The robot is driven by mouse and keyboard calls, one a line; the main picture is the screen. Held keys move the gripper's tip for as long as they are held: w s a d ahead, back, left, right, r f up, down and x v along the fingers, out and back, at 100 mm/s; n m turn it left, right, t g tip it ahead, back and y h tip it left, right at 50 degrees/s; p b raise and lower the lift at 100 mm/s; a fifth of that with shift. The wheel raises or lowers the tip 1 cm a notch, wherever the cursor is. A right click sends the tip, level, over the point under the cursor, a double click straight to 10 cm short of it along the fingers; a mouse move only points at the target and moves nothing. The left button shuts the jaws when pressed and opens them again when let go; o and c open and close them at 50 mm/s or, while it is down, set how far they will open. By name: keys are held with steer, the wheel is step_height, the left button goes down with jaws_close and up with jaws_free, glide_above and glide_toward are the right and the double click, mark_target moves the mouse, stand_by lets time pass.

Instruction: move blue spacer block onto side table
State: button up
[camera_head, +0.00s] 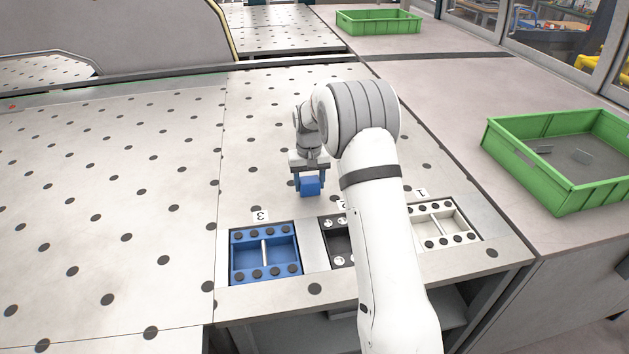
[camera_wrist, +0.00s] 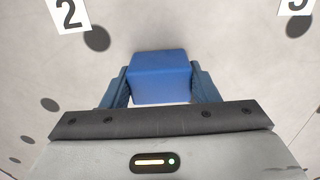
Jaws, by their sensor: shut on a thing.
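The blue spacer block (camera_head: 311,186) is a small blue cube held between the fingers of my gripper (camera_head: 309,183). It also shows in the wrist view (camera_wrist: 161,77), with a finger against its left and right sides. My gripper (camera_wrist: 161,85) is shut on it. In the head view the block is over the dotted light table (camera_head: 270,130), behind the row of numbered trays. Whether it touches the surface or hangs above it I cannot tell. Which surface is the side table is not marked; a plain greyish-pink surface (camera_head: 440,90) lies at the right.
A blue tray (camera_head: 235,262) by label 3, a dark tray (camera_head: 336,240) partly hidden by my arm, and a white tray (camera_head: 462,226) by label 1 sit in the table's front edge. Green crates stand at the right (camera_head: 530,180) and far back (camera_head: 380,28). The left of the dotted table is clear.

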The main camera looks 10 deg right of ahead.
mark_target(309, 179)
steer(key=o, duration=1)
steer(key=shift+f, duration=0.15)
steer(key=s+r+b, duration=0.1)
steer(key=s+r, duration=0.2)
steer(key=r, duration=0.6)
steer(key=s+r+b, duration=0.1)
steer(key=s+r, duration=0.2)
steer(key=r, duration=0.5)
steer(key=s+t, duration=0.1)
steer(key=s, duration=1)
steer(key=s+d+f+t, duration=0.1)
steer(key=s, duration=0.9)
steer(key=s+t, duration=0.1)
steer(key=s, duration=1)
steer(key=shift+s+d+f, duration=0.25)
steer(key=shift+s+d, duration=0.05)
